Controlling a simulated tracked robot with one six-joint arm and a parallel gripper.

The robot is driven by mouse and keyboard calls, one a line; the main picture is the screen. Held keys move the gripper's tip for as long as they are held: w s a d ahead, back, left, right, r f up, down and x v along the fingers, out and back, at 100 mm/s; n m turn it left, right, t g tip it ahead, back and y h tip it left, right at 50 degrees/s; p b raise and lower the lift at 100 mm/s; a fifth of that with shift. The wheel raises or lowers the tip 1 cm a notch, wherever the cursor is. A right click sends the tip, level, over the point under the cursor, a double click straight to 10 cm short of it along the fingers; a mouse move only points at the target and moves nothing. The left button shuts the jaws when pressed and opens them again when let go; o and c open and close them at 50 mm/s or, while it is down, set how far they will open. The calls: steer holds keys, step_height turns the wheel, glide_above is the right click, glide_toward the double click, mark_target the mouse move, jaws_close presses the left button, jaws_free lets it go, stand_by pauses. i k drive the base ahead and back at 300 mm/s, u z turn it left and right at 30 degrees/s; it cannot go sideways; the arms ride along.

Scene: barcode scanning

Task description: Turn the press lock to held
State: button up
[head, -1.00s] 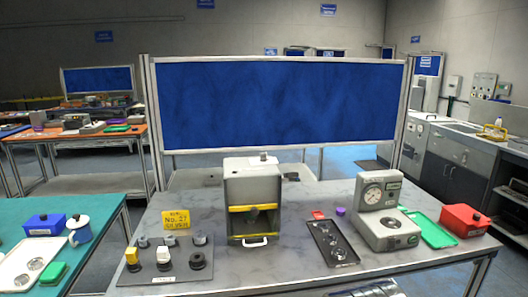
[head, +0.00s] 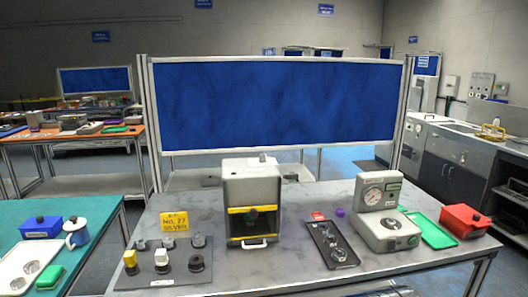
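A grey box-shaped machine (head: 253,180) with a yellow-edged front opening (head: 254,222) and a white handle low on its front stands mid-table; it looks like the press. My gripper is not in view.
A yellow sign (head: 174,221) stands behind the panel. Right of the machine are a dark tray (head: 332,244) with round parts, a grey gauge device (head: 381,212), a green tray (head: 430,230) and a red box (head: 465,220). A blue screen (head: 280,105) stands behind. The front tabletop is mostly clear.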

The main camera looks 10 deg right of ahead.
mark_target(262, 157)
steer(key=i, duration=1)
